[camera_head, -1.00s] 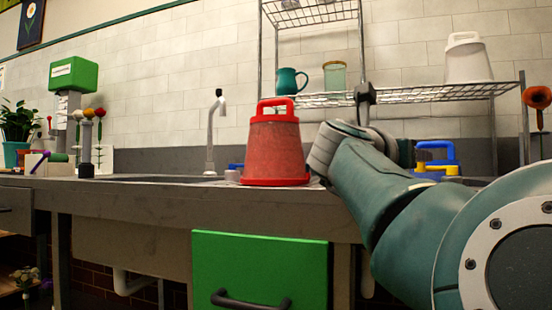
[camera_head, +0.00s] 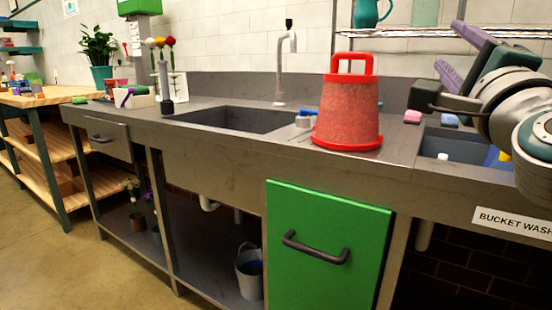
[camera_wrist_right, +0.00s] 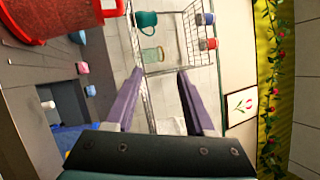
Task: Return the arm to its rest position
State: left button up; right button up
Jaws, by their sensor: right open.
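My right gripper (camera_head: 449,46) is raised at the right of the head view, above the right-hand basin. Its two purple fingers stand apart with nothing between them, and they also show in the right wrist view (camera_wrist_right: 158,75). My left gripper is out of view. A red upside-down bucket (camera_head: 348,110) with a handle on top stands on the grey counter, left of my right gripper and apart from it. The bucket also shows at the top left of the right wrist view (camera_wrist_right: 45,18).
The grey counter (camera_head: 240,143) has a sink (camera_head: 235,118) and a tap (camera_head: 286,60). A wire shelf (camera_head: 395,32) with a teal jug (camera_head: 370,12) is behind my right gripper. A green door (camera_head: 330,235) is below the counter. A wooden table (camera_head: 50,98) is at the left.

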jog(key=s+a+f+n+g+y+p, duration=0.2)
jog(key=s+a+n+g+y+p, duration=0.25)
jog(key=s+n+p, duration=0.35)
jog(key=s+a+f+n+g+y+p, duration=0.25)
jog(key=s+a+n+g+p, duration=0.3)
jog(key=n, duration=0.35)
jog(key=s+d+r+n+g+h+p, duration=0.1)
jog(key=s+d+n+g+h+p, duration=0.25)
jog(key=s, duration=0.65)
jog(key=s+d+r+n+g+y+p, duration=0.1)
jog(key=s+n+g+p, duration=0.2)
jog(key=s+g+p, duration=0.5)
pick_arm(q)
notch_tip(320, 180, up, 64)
jog(key=p, duration=3.6)
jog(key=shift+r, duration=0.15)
pick_arm(e)
jog(key=s+r+t, duration=0.3)
jog(key=r, duration=3.4)
jog(key=shift+s+h, duration=0.15)
jog(key=shift+h, duration=0.2)
jog(key=shift+d, duration=0.1)
